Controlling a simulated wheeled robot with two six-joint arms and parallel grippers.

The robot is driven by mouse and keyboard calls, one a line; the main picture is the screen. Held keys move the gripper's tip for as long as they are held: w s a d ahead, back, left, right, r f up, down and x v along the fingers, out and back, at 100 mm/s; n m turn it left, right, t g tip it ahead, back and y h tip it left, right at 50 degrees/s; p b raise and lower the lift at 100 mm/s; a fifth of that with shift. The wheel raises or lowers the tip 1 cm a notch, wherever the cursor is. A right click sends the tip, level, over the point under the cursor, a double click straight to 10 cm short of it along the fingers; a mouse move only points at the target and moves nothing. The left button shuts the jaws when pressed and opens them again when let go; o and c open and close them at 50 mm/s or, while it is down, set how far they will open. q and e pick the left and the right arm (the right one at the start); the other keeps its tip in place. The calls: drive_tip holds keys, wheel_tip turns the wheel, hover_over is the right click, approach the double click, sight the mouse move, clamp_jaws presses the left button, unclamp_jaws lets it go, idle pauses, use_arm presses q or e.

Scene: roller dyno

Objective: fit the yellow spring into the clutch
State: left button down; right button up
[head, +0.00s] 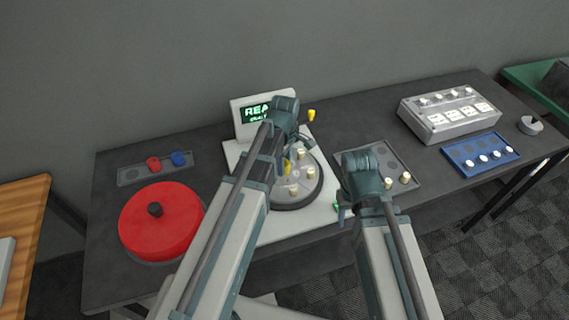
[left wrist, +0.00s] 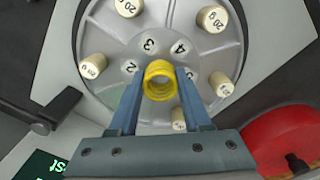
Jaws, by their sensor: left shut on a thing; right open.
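The yellow spring (left wrist: 159,80) is gripped between the two fingers of my left gripper (left wrist: 158,88). It also shows as a small yellow patch in the head view (head: 287,165), partly hidden by my left arm. The clutch is a round grey plate (left wrist: 198,52) with numbered spots around its middle and several cream 20 g weights. The spring appears over the numbered middle of the clutch (head: 308,188); I cannot tell whether it touches. My right gripper (head: 341,214) is open and empty, right of the clutch, near the front edge of its white base.
A red disc (head: 150,235) with a black knob lies left. A grey tray (head: 130,177) behind it holds a red and a blue piece. Right are a grey tray (head: 408,165) with cream weights, a blue tray (head: 468,168) and a grey box (head: 450,128). A display (head: 247,113) stands behind the clutch.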

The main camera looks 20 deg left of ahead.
use_arm(q)
drive_tip(key=shift+f+b, duration=0.4)
drive_tip(key=shift+b, duration=0.05)
unclamp_jaws()
idle(0.3)
drive_tip(key=shift+r, duration=0.15)
drive_tip(key=shift+r+p, duration=3.4)
drive_tip(key=shift+p, duration=0.2)
